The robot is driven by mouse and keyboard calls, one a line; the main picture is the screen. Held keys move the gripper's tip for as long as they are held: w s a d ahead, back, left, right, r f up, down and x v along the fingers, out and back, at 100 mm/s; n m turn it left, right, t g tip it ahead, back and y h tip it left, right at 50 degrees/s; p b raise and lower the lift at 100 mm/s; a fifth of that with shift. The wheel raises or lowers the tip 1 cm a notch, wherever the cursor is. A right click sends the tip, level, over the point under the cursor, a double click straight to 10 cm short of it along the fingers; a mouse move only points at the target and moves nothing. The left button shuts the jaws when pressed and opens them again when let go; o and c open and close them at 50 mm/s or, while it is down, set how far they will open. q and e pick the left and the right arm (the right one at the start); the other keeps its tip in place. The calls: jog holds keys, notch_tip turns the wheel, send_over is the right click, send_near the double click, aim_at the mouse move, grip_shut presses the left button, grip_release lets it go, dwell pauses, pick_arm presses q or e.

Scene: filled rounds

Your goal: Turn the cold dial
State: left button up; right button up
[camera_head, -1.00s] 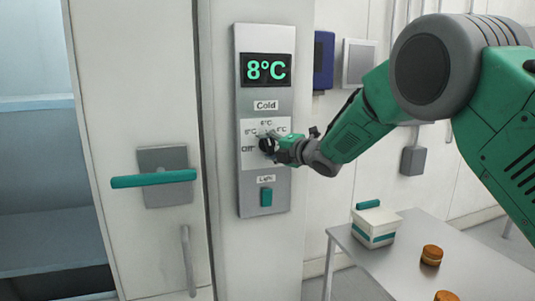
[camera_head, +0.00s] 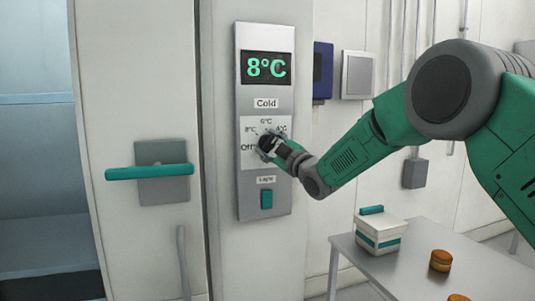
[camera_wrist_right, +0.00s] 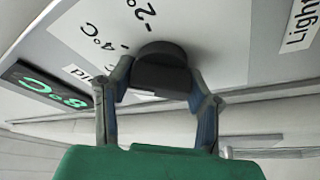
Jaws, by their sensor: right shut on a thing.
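The cold dial is a dark round knob on the white scale of a grey wall panel (camera_head: 265,205). In the head view my right gripper (camera_head: 267,145) covers most of it. In the right wrist view the dark dial (camera_wrist_right: 160,68) sits between the two fingers of my right gripper (camera_wrist_right: 160,88), which is shut on it. The display (camera_head: 266,69) above reads 8°C. Scale marks such as 8°C, 6°C and Off show around the dial; which mark it points at cannot be told. My left gripper is not in view.
A teal light switch (camera_head: 266,199) is below the dial. A door with a teal handle (camera_head: 150,172) is at left, beside open shelves. A table (camera_head: 400,262) at lower right holds a white box (camera_head: 381,233) and round orange-brown items (camera_head: 440,260).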

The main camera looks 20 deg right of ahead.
jog(key=m+h+b, duration=0.1)
jog(key=m, duration=0.1)
jog(key=f+m+t+h+b, duration=0.1)
jog(key=m, duration=0.2)
jog(key=shift+f, duration=0.1)
jog(key=m+t+h+b, duration=0.1)
jog(key=m, duration=0.2)
jog(key=shift+m+h, duration=0.4)
jog(key=m+h+b, duration=0.1)
jog(key=m, duration=0.2)
jog(key=shift+m+t+h, duration=0.3)
jog(key=shift+h, duration=0.1)
jog(key=shift+m+h+b, duration=0.35)
jog(key=shift+m+h, duration=0.85)
jog(key=shift+m, duration=1.1)
jog(key=o, duration=1.2)
jog(key=shift+d+r, duration=0.1)
jog(key=shift+r, duration=0.15)
jog(key=shift+r, duration=0.1)
